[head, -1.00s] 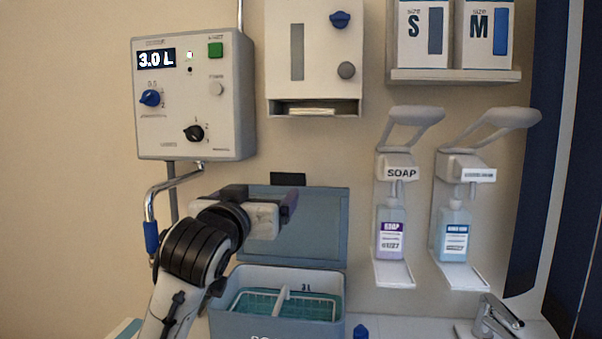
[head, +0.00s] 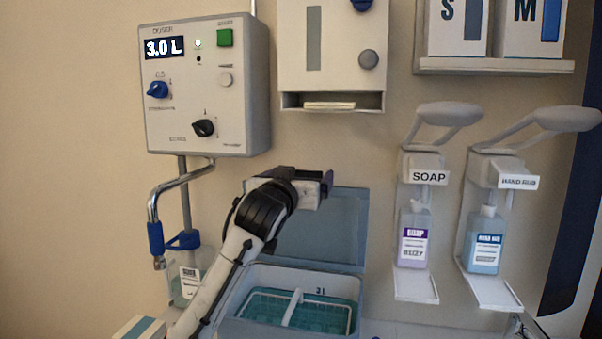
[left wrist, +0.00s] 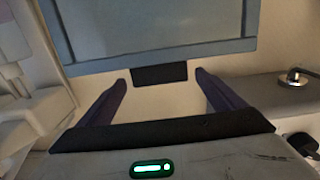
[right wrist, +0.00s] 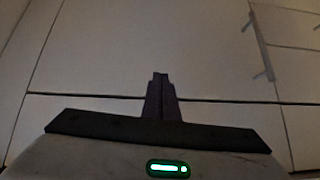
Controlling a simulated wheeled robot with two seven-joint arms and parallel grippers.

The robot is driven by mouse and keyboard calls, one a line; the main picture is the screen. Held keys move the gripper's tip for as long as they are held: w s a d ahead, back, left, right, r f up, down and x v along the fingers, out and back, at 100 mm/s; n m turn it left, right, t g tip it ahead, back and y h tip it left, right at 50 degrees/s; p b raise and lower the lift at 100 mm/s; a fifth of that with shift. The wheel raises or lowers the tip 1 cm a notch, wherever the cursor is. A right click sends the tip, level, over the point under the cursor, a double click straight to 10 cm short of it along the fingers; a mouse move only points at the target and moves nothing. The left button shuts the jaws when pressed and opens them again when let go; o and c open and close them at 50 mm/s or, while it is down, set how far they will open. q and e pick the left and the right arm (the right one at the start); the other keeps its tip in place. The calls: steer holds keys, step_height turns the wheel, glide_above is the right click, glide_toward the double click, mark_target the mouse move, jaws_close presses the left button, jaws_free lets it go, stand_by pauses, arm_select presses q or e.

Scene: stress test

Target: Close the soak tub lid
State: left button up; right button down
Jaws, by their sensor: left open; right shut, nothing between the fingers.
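The soak tub (head: 240,325) is open, with teal liquid and a white-handled basket inside. Its blue-grey lid (head: 325,235) stands upright behind it, against the wall. In the left wrist view the lid (left wrist: 150,25) fills the top, and its dark tab (left wrist: 160,74) lies between the spread fingertips, with space on both sides. My left gripper (head: 326,184) is open at the lid's upper edge and hides the tab in the head view. My right gripper (right wrist: 160,82) is shut and empty in front of pale panels, away from the tub; it is out of the head view.
A doser box (head: 205,88) with a bent metal spout (head: 155,205) hangs at left. A dispenser (head: 333,55) is above the lid. Soap (head: 414,240) and hand-rub (head: 484,240) bottles hang at right on wall holders. A small bottle (head: 188,282) stands left of the tub, behind my arm.

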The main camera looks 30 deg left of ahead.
arm_select(q)
steer(key=shift+w+a, duration=0.1)
steer(key=shift+w, duration=0.3)
